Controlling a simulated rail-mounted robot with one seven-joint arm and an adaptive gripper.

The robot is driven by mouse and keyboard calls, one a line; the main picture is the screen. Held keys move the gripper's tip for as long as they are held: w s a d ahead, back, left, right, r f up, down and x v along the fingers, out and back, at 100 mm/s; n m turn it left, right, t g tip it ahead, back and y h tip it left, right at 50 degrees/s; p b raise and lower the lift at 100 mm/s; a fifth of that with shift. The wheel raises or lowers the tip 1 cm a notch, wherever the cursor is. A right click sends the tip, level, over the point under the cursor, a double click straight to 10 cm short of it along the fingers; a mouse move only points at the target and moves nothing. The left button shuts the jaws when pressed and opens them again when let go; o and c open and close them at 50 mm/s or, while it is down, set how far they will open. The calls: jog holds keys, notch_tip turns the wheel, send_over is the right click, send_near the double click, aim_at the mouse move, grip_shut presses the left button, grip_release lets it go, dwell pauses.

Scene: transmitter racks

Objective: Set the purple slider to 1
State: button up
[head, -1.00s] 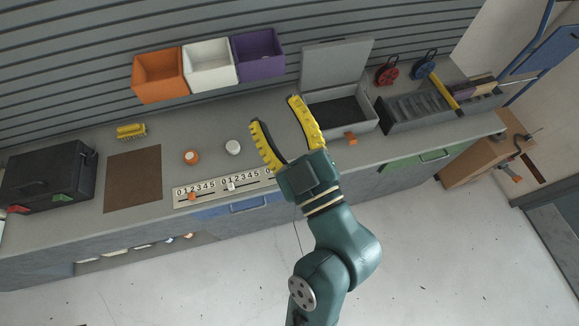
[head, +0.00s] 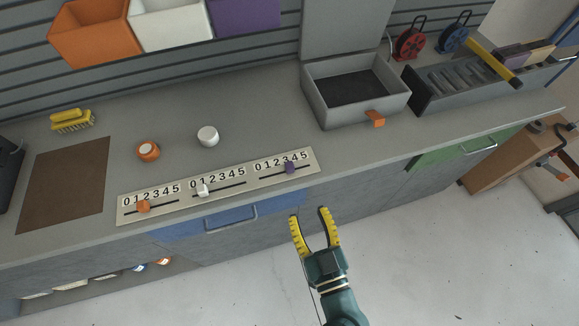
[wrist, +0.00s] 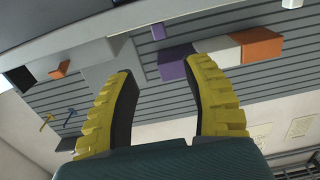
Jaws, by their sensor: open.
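The purple slider (head: 290,168) is a small knob on the right-hand scale of the pale slider panel (head: 216,207), on the counter's front edge. It sits at about 3 on its 0 to 5 scale. My gripper (head: 309,211) has two yellow ribbed fingers, open and empty. In the head picture it is below and right of the panel, in front of the counter, apart from the knob. In the wrist view the fingers (wrist: 165,80) have nothing between them touching.
A white slider (head: 203,190) and an orange slider (head: 143,207) share the panel. An open grey box (head: 316,104) with an orange latch stands right of it. White (head: 208,136) and orange (head: 148,151) round knobs are behind. A blue drawer (head: 190,228) is below the panel.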

aim_at(291, 169)
jog(key=p+x, duration=0.1)
jog(key=x, duration=1.3)
jog(key=shift+w+a, duration=0.1)
jog(key=shift+w, duration=0.05)
jog(key=shift+c, duration=0.4)
grip_shut()
